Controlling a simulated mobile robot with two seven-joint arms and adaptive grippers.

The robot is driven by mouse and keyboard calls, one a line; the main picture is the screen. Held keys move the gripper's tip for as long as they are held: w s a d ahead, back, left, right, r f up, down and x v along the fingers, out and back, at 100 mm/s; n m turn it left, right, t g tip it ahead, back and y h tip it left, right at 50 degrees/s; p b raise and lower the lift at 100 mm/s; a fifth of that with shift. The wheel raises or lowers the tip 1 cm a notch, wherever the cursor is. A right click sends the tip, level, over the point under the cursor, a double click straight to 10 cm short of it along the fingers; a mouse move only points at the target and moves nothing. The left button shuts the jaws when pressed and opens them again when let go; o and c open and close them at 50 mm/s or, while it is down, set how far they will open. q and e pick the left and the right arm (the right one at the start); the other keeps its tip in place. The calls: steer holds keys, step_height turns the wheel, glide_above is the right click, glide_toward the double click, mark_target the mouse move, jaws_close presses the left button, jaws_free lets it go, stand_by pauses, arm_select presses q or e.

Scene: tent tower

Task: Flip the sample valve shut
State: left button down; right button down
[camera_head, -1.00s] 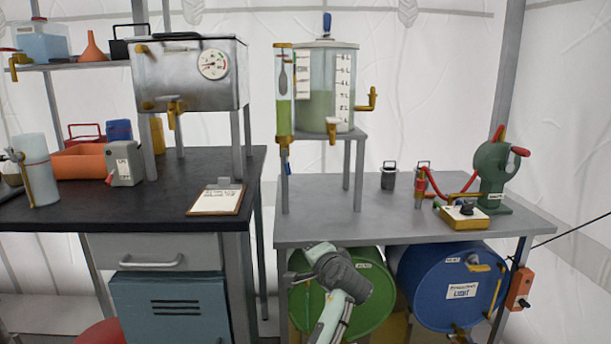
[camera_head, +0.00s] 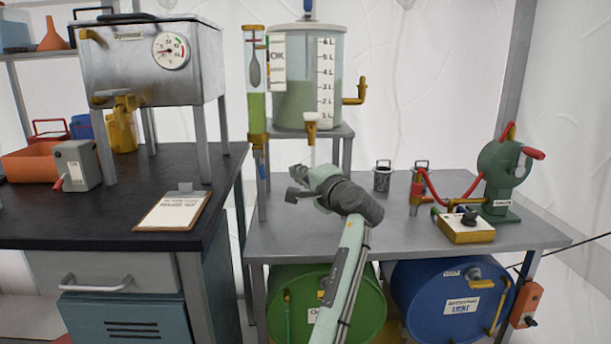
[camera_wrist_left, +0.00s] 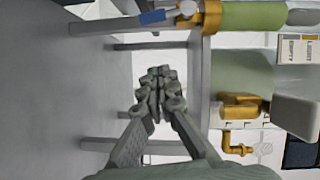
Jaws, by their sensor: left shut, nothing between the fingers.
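A small valve with a blue lever (camera_head: 259,165) hangs under the brass foot of the sight tube (camera_head: 257,95), left of the glass tank (camera_head: 308,75). The lever appears to hang down. It also shows at the top of the left wrist view (camera_wrist_left: 152,17), beside the brass fitting (camera_wrist_left: 210,16). A brass tap (camera_head: 311,130) sits on the tank's front. My left gripper (camera_head: 297,184) is shut and empty, below and right of the blue lever and apart from it. In the left wrist view its fingertips (camera_wrist_left: 160,85) meet. My right gripper is not in view.
The tank stands on a metal stand (camera_head: 345,155) with legs on the grey table (camera_head: 400,240). A hand pump (camera_head: 495,175), yellow box (camera_head: 465,228) and dark can (camera_head: 382,178) stand to the right. A black bench (camera_head: 110,215) with a clipboard (camera_head: 172,212) is at left.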

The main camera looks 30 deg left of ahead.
mark_target(261, 166)
arm_select(q)
steer(key=a+f+p, duration=0.1)
steer(key=a, duration=0.5)
steer(key=shift+s, duration=0.25)
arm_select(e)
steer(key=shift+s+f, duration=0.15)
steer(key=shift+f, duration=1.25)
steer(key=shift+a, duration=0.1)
